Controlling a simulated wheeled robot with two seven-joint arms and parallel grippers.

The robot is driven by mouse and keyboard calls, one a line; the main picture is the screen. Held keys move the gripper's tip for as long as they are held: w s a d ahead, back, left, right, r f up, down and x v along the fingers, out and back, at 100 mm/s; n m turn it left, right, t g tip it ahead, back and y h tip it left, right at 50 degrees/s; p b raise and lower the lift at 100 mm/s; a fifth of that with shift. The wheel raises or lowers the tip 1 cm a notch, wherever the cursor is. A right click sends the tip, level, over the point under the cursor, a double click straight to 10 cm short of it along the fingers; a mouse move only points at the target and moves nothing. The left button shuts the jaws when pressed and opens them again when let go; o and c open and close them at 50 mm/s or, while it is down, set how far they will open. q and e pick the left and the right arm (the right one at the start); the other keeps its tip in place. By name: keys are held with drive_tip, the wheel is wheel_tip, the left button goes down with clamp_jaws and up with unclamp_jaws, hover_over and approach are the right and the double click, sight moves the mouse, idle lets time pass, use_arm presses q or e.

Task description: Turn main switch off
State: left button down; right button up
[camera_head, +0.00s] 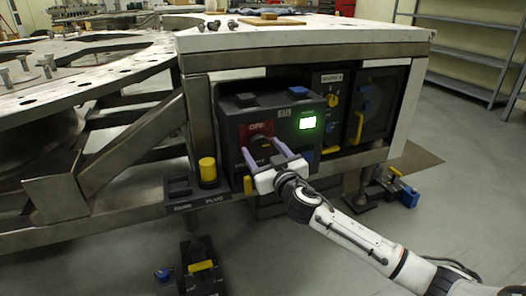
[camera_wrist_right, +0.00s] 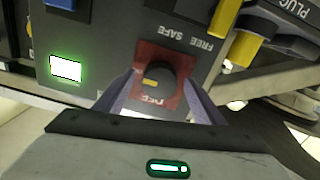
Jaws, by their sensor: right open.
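The main switch is a dark round knob (camera_wrist_right: 154,80) with a yellow mark, on a red plate (camera_wrist_right: 172,61) lettered "OFF". In the head view the knob (camera_head: 261,142) and red plate (camera_head: 250,131) sit on the front of a dark control box (camera_head: 236,105). My right gripper (camera_head: 274,148) is open in front of the box, with its two fingers on either side of the knob. In the wrist view the fingers (camera_wrist_right: 163,97) straddle the knob with gaps; I cannot tell whether they touch it. My left gripper is not in view.
A lit green display (camera_head: 307,123) is right of the switch. A yellow plug (camera_head: 208,170) stands on a ledge left of the box. A second panel with yellow handles (camera_head: 359,127) is at the right. The metal frame and white tabletop (camera_head: 300,38) surround the box.

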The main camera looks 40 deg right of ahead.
drive_tip(key=shift+c, duration=0.2)
drive_tip(key=c, duration=1)
